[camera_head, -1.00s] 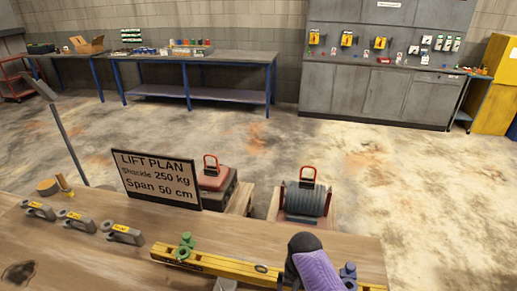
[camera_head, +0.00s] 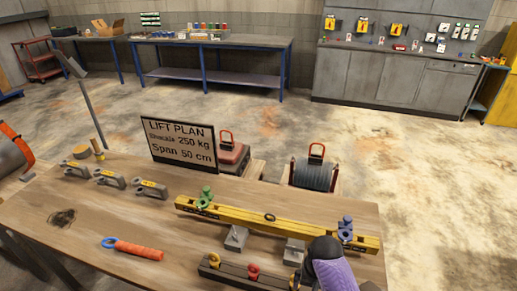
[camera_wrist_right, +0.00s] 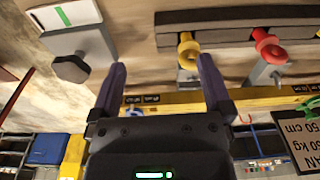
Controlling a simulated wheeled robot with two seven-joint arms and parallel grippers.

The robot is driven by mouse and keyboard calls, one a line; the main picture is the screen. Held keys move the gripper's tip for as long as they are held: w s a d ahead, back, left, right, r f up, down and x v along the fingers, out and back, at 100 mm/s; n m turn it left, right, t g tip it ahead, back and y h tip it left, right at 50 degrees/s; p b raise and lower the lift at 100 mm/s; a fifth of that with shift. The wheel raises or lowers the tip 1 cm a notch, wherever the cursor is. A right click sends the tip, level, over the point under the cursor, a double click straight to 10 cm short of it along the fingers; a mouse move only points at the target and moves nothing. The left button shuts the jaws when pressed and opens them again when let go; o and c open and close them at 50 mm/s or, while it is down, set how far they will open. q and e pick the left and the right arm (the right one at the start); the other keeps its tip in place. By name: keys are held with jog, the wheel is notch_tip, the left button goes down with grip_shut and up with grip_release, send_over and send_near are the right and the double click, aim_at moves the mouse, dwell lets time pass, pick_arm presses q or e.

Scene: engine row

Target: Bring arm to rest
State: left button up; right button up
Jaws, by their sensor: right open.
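My right gripper (camera_wrist_right: 162,88) is open in the right wrist view, its two purple fingers spread with nothing held between them. A yellow eye bolt (camera_wrist_right: 188,52) and a red eye bolt (camera_wrist_right: 268,46) are beyond the fingertips. In the head view, part of my right arm (camera_head: 335,270) shows at the bottom right, over the front of the workbench (camera_head: 150,220); its fingertips cannot be made out there. My left gripper is not in view.
The yellow beam (camera_head: 280,222) bears a green shackle (camera_head: 206,195) and a blue shackle (camera_head: 346,228). A dark rail (camera_head: 232,273) with coloured eye bolts lies in front. The lift plan sign (camera_head: 180,144) stands behind. The bench's left front is mostly clear, apart from an orange-handled tool (camera_head: 140,248).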

jog(key=s+d+r+n+t, duration=0.15)
jog(key=s+r, duration=0.35)
jog(key=s, duration=0.5)
jog(key=s+r+n+t, duration=0.1)
jog(key=s+r+n, duration=0.3)
jog(key=s, duration=0.6)
notch_tip(320, 180, down, 26)
jog(key=s+b, duration=0.1)
jog(key=b, duration=0.9)
pick_arm(q)
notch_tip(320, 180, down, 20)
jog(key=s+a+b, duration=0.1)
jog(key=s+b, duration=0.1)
jog(key=b, duration=0.8)
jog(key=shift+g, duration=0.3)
pick_arm(e)
jog(key=s+d+f+g, duration=0.1)
jog(key=s+f, duration=0.6)
jog(key=f, duration=0.4)
jog(key=s+d+f+g, duration=0.1)
jog(key=s+d+f, duration=0.1)
jog(key=s+f, duration=0.5)
notch_tip(320, 180, down, 4)
jog(key=shift+s+d+f, duration=0.15)
jog(key=shift+s+d, duration=0.15)
jog(key=shift+s, duration=0.05)
